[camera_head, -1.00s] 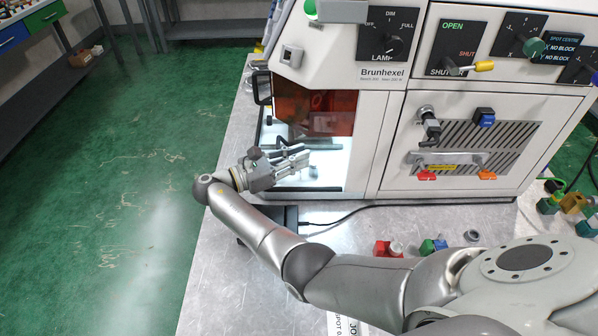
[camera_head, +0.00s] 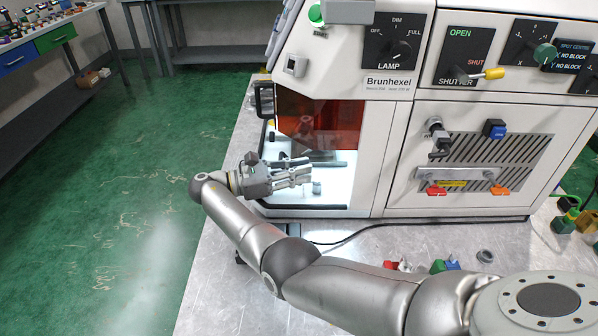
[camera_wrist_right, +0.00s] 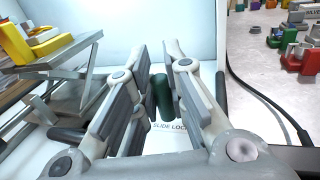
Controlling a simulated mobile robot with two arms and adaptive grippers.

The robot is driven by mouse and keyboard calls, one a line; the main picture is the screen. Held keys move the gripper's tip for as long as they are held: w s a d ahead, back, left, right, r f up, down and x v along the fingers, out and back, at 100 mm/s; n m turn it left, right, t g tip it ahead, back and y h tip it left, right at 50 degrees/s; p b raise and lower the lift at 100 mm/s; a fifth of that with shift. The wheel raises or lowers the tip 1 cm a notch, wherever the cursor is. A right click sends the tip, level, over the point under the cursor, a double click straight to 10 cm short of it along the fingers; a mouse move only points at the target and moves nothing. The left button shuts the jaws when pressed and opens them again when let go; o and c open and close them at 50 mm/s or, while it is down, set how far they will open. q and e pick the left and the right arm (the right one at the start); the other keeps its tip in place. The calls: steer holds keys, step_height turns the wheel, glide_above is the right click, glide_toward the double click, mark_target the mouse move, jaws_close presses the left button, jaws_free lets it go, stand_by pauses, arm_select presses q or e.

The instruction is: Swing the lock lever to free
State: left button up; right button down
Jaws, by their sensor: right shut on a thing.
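In the right wrist view, a dark green upright grip (camera_wrist_right: 162,92), which looks like the lock lever's handle, stands between the fingertips of my right gripper (camera_wrist_right: 160,82). The fingers are shut on it. A printed label (camera_wrist_right: 170,127) reading "SLIDE LOCK" lies on the white floor just below it; part of it is hidden by a finger. In the head view my right gripper (camera_head: 306,176) reaches into the lit chamber of the machine, below the orange window (camera_head: 320,120). The lever is hidden by the fingers there. My left gripper is not in view.
The machine's front (camera_head: 455,150) stands close to the right of the gripper. A dark bar (camera_head: 328,163) crosses the chamber. Red and blue blocks (camera_head: 398,265) lie on the metal bench (camera_head: 390,242). A black cable (camera_head: 350,236) runs along the bench.

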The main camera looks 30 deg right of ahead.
steer(key=c, duration=1.5)
jaws_free()
steer(key=shift+o, duration=0.2)
